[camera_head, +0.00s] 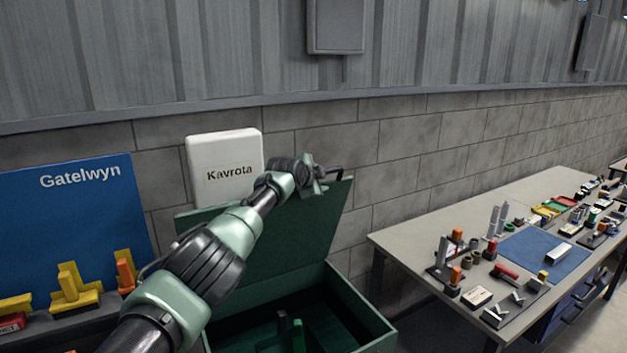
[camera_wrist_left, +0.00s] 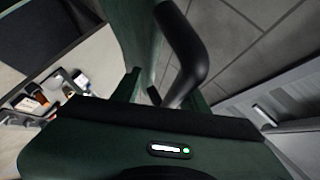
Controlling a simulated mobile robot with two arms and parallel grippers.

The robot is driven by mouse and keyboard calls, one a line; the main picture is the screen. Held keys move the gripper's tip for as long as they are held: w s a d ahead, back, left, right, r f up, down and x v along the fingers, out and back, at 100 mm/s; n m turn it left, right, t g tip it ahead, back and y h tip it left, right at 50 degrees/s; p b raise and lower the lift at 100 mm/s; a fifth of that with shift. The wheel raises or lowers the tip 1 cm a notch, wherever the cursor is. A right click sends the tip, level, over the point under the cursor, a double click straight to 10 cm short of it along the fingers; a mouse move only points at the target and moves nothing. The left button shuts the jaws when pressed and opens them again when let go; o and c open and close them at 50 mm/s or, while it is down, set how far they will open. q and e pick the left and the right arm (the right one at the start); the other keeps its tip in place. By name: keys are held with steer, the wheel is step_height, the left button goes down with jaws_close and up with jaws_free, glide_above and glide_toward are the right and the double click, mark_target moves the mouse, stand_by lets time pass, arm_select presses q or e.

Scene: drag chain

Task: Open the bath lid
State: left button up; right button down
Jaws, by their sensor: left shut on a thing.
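The dark green bath (camera_head: 360,310) is a box below my left arm, and its lid (camera_head: 308,238) stands raised and steeply tilted at the back, near the wall. A black bar handle (camera_head: 334,171) sits at the lid's top edge; it also shows large in the left wrist view (camera_wrist_left: 184,45). My left gripper (camera_head: 319,180) is at that top edge, shut on the handle. The exact finger contact is partly hidden by my wrist. My right gripper is in neither view.
A white Kavrota box (camera_head: 225,170) is on the block wall behind the lid. A blue Gatelwyn board (camera_head: 75,220) and yellow parts (camera_head: 75,290) stand at left. A grey workbench (camera_head: 420,230) with several small parts and a blue mat (camera_head: 543,254) is at right.

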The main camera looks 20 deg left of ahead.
arm_select(q)
steer(key=shift+s+a+r, duration=0.15)
steer(key=shift+s+r, duration=0.1)
steer(key=shift+r, duration=0.2)
steer(key=b+v, duration=0.3)
steer(key=v, duration=0.4)
steer(key=shift+s+f+b, duration=0.15)
steer(key=shift+f+b, duration=0.15)
steer(key=shift+f, duration=0.05)
